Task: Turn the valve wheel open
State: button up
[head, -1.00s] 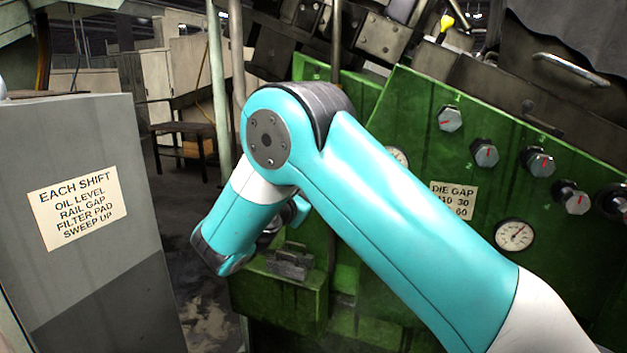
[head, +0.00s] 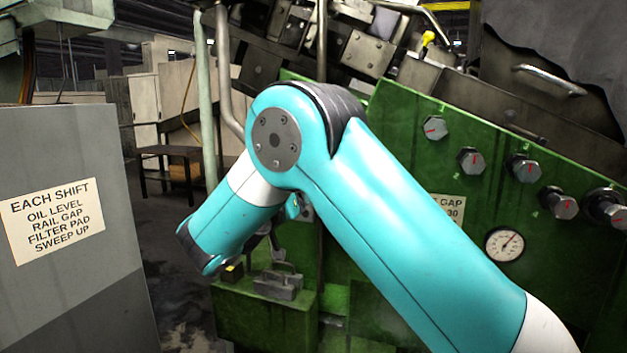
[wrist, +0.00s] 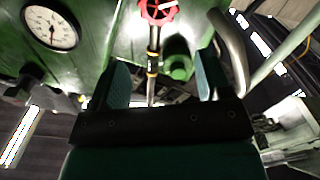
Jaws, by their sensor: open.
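The red valve wheel (wrist: 158,10) is at the top edge of the wrist view, partly cut off. Its stem runs down from it, with a yellow-banded part below, between my fingers in the picture. My gripper (wrist: 163,65) is open, with one dark green finger on each side of the stem in the picture. The wheel lies beyond the fingertips, and nothing is seen held. I cannot tell the exact distance. In the head view the wheel is not seen, and my arm hides most of the gripper.
A green machine panel (head: 470,215) with several knobs and a gauge (head: 504,244) stands at the right. A pressure gauge (wrist: 50,27) and a bent grey pipe (wrist: 230,45) flank the wheel. A grey cabinet (head: 85,280) with a sign stands at the left.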

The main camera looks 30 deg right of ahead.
jog(key=p+x, duration=0.5)
jog(key=x, duration=1.1)
jog(key=shift+w+d, duration=0.1)
jog(key=shift+d, duration=0.2)
